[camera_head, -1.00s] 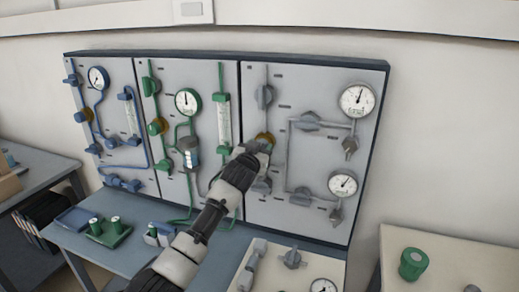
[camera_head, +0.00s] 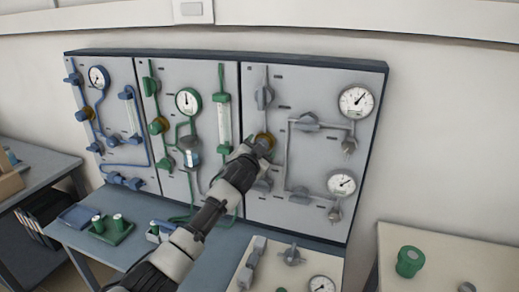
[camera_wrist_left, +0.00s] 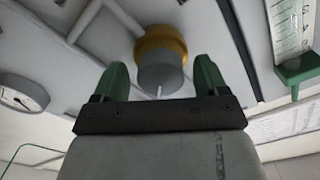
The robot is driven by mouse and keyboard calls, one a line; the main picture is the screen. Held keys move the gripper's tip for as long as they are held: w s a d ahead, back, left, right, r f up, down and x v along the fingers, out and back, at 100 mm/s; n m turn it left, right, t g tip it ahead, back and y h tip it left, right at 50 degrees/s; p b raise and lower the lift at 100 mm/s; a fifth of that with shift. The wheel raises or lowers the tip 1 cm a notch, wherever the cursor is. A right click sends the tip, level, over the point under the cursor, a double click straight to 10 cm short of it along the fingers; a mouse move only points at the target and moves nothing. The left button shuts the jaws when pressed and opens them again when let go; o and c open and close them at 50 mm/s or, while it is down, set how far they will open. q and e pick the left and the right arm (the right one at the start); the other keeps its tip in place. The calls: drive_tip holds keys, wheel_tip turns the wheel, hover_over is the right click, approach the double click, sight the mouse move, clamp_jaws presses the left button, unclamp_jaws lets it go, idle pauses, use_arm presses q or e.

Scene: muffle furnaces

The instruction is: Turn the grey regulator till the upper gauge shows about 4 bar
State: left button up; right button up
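The grey regulator is a round grey knob (camera_wrist_left: 160,75) on a brass-yellow collar (camera_head: 266,139), at the left of the grey panel. My left gripper (camera_head: 256,150) is at the regulator, covering much of it in the head view. In the left wrist view its two green fingers (camera_wrist_left: 161,78) stand open on either side of the knob, with a narrow gap showing on each side. The upper gauge (camera_head: 356,101) is at the panel's top right; its needle points up and right, but the numbers are too small to read. My right gripper is not in view.
A lower gauge (camera_head: 341,183) and several grey valves are on the same panel. A green flow tube (camera_head: 224,120) stands left of the regulator. A blue-grey table (camera_head: 130,253) is below, with a green tray (camera_head: 110,235). A green cylinder (camera_head: 410,262) stands at right.

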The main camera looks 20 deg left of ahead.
use_arm(q)
drive_tip(key=s+b, duration=0.1)
drive_tip(key=s, duration=0.9)
drive_tip(key=shift+s+a+b, duration=0.2)
drive_tip(key=shift+s+b, duration=0.15)
drive_tip(key=shift+s, duration=0.05)
idle(2.4)
